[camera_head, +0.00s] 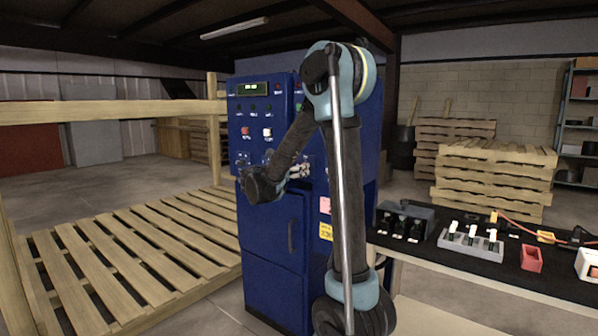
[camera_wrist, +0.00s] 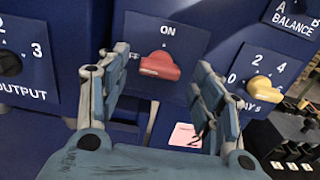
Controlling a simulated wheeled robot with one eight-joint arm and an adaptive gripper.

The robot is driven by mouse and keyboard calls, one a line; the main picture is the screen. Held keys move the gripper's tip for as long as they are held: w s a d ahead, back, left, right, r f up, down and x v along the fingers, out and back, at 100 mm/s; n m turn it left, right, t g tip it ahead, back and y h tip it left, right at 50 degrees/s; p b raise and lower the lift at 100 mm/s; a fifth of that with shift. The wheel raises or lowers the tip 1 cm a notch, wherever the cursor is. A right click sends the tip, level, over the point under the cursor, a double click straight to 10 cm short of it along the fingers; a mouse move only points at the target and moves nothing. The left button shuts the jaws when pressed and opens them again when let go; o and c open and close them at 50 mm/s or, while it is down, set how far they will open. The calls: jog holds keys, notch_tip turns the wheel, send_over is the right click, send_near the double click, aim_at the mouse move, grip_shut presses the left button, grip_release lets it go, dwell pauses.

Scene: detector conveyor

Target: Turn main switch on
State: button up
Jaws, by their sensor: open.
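The main switch is a red rotary knob (camera_wrist: 160,66) on a blue plate marked ON, on the front of the blue cabinet (camera_head: 272,225). In the wrist view its handle lies roughly sideways, below the ON mark. My gripper (camera_wrist: 163,62) is open, with one finger to the left of the knob and one to the right. The left fingertip is close to the knob's left end; I cannot tell whether it touches. In the head view my gripper (camera_head: 300,170) is at the cabinet front, and the arm and gripper hide the red knob.
A yellow knob (camera_wrist: 260,86) is just right of my right finger, and a black OUTPUT knob (camera_wrist: 10,63) is at the left. A pink note (camera_wrist: 185,135) is below. A black-topped table (camera_head: 460,262) with parts stands right of the cabinet. A wooden pallet (camera_head: 135,255) lies at left.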

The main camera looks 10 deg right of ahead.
jog(key=shift+x, duration=1.05)
jog(key=c, duration=1.1)
jog(key=shift+o, duration=0.2)
jog(key=shift+s+d+f+m, duration=0.1)
jog(key=shift+m, duration=2.85)
jog(key=shift+s+f+m, duration=0.1)
jog(key=shift+m, duration=2.9)
jog(key=shift+s+d+f+m, duration=0.1)
jog(key=shift+m, duration=2.85)
